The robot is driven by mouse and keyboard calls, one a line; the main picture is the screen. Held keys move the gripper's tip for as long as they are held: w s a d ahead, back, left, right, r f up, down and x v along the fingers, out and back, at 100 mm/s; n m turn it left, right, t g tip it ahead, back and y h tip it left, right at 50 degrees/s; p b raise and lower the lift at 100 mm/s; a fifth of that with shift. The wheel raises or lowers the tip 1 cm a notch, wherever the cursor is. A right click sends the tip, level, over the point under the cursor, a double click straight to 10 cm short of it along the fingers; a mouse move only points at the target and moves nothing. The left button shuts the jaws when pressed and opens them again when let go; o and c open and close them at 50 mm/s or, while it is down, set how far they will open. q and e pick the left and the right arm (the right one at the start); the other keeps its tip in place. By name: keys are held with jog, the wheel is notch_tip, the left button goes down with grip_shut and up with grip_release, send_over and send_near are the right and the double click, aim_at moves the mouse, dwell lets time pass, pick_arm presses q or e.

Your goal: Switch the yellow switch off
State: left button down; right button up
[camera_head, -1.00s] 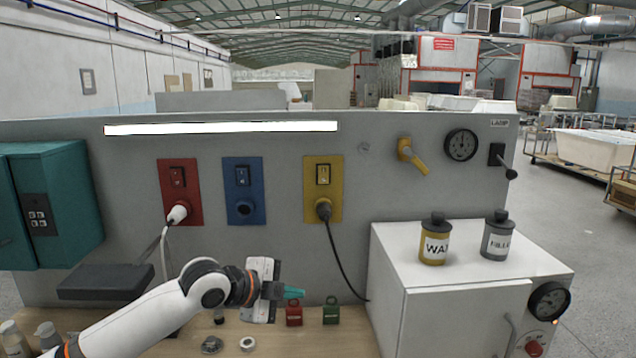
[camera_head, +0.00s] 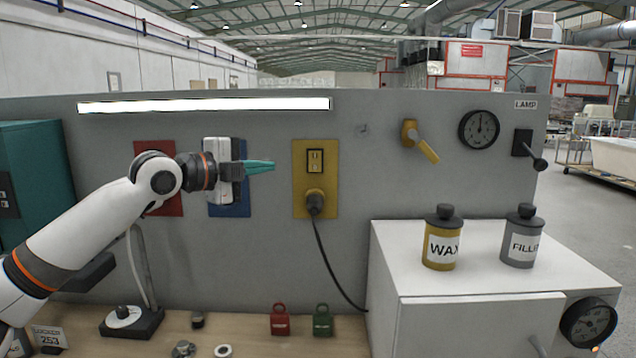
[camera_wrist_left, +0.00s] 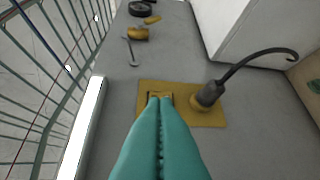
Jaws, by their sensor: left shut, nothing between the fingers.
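The yellow switch plate (camera_head: 328,183) is on the grey upright panel, with a small rocker switch (camera_head: 315,161) in its upper part and a dark plug with a black cable (camera_head: 315,203) in its lower part. My left gripper (camera_head: 272,167), with teal fingers, is shut and empty. It points right, just left of the yellow plate at about the rocker's height. In the left wrist view the shut fingers (camera_wrist_left: 158,105) point at the rocker (camera_wrist_left: 160,95) and partly cover it. I cannot tell whether they touch it. The yellow plate (camera_wrist_left: 210,118) also shows there. My right gripper is out of view.
My left arm partly hides the red plate (camera_head: 155,150) and the blue plate (camera_head: 232,208). A white cabinet (camera_head: 400,260) with two labelled bottles stands at the right. A yellow lever (camera_head: 420,142) and a gauge (camera_head: 479,130) are on the panel.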

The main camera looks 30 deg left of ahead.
pick_arm(q)
jog(key=w+f, duration=0.1)
jog(key=f, duration=0.1)
jog(key=p, duration=0.5)
send_near(320, 167)
jog(key=w+d, duration=0.2)
jog(key=d, duration=0.1)
jog(key=w+p, duration=0.1)
jog(key=w+a, duration=0.1)
jog(key=w, duration=0.1)
jog(key=shift+f+p, duration=0.1)
jog(key=shift+p, duration=0.25)
jog(key=shift+w+a+f, duration=0.2)
jog(key=shift+w+a, duration=0.1)
jog(key=shift+a, duration=0.05)
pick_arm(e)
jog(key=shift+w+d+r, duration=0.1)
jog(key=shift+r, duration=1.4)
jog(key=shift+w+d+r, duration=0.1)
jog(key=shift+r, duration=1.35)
